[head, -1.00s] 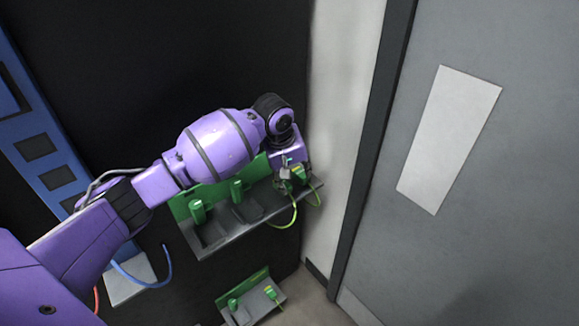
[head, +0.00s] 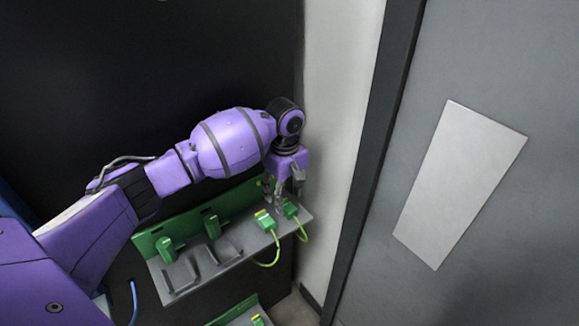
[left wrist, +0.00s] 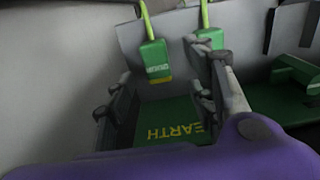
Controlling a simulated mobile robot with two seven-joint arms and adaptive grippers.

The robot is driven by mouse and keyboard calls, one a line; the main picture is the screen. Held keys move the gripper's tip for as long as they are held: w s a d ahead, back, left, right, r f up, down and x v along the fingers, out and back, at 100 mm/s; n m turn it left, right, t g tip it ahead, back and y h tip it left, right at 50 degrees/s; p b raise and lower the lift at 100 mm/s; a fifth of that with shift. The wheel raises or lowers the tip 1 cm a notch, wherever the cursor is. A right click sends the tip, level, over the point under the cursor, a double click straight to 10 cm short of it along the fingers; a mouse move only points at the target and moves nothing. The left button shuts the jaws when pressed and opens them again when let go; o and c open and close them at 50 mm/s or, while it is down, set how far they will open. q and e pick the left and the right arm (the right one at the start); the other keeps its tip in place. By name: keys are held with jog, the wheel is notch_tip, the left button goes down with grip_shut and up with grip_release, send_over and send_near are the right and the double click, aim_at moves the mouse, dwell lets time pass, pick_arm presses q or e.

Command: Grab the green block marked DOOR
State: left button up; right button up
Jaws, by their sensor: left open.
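The end block (head: 290,209) also shows in the left wrist view (left wrist: 157,60), with small lettering I cannot read surely. The second block (head: 264,218) is beside it and partly behind a finger in the left wrist view (left wrist: 211,39). My left gripper (head: 285,200) is open above the shelf end. In the left wrist view the end block appears between its fingers (left wrist: 160,85); I cannot tell whether they touch it. My right gripper is out of view.
A green back plate (left wrist: 165,118) reads EARTH. A white wall (head: 335,130) rises close to the right of the gripper. Another green-backed shelf (head: 243,308) lies below.

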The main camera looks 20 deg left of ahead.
aim_at(288, 205)
pick_arm(q)
notch_tip(288, 205, down, 4)
jog(key=shift+w+d+r, duration=0.1)
jog(key=shift+w+d, duration=0.05)
grip_shut()
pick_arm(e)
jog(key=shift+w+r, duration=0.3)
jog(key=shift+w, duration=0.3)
